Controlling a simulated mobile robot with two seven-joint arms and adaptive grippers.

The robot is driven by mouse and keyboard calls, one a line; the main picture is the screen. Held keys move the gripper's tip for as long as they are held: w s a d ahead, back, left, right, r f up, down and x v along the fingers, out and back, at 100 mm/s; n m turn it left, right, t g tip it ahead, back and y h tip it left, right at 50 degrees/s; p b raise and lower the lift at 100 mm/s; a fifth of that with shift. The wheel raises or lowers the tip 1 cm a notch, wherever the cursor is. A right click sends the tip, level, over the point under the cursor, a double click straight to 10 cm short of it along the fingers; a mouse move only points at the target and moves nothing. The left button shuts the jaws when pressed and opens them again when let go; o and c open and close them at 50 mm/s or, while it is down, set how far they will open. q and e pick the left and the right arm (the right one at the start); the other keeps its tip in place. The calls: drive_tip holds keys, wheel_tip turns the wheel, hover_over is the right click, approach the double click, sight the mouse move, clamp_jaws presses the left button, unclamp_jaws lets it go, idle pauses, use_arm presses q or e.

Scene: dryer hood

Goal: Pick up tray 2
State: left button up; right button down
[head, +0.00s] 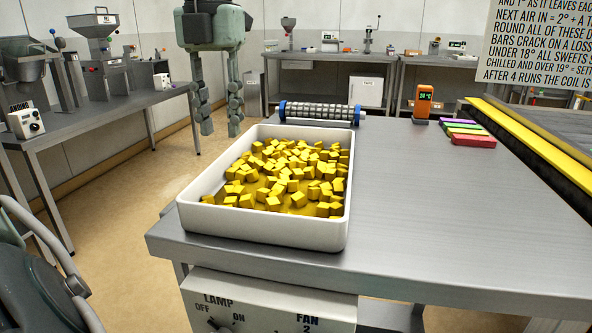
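A white rectangular tray (262,229) stands on the left part of the steel table, close to its left edge. Many yellow cubes (290,170) lie loose inside it. No number shows on the tray. My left gripper (219,130) hangs with its fingers pointing down, beyond the tray's far left corner in the picture. Its two fingers are apart with nothing between them, and it does not appear to touch the tray. My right gripper is not in view.
The steel table (420,215) is clear right of the tray. A ridged roller (320,112) with blue ends lies behind the tray. An orange meter (423,102) and coloured bars (468,133) stand farther right. A lamp and fan panel (265,305) is below the front edge.

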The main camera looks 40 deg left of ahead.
sight(226, 151)
use_arm(q)
drive_tip(key=f, duration=0.4)
drive_tip(key=shift+d+f+p, duration=0.25)
drive_tip(key=shift+f+p, duration=0.05)
drive_tip(key=shift+f, duration=0.65)
drive_tip(key=shift+c, duration=0.6)
drive_tip(key=c, duration=0.5)
clamp_jaws()
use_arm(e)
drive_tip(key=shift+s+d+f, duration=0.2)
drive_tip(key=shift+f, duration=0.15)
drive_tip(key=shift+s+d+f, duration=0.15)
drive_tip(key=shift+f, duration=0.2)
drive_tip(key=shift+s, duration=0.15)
use_arm(q)
drive_tip(key=shift+w+r, duration=0.1)
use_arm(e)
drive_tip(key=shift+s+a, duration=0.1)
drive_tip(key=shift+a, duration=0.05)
